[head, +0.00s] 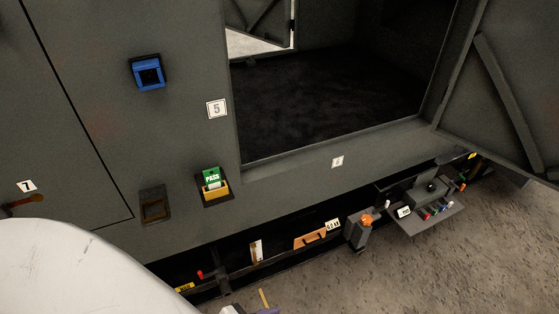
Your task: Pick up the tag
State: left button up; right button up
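A green tag marked PASS (212,176) stands upright in a yellow holder (213,190) on the dark grey enclosure wall, left of and below the large opening. The holder hides the tag's lower part. Neither of my grippers can be made out in the head view, and nothing is seen touching the tag.
A blue-framed socket (147,72) and a brown-framed recess (154,205) are on the wall nearby. The enclosure door (510,85) stands open at right. Below are an orange-knobbed box (359,229) and a grey shelf (428,218) with small parts. Bare ground (440,275) lies at lower right.

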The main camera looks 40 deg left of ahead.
aim_at(212, 178)
jog(key=z, duration=0.15)
jog(key=i, duration=0.55)
jog(key=u, duration=2.65)
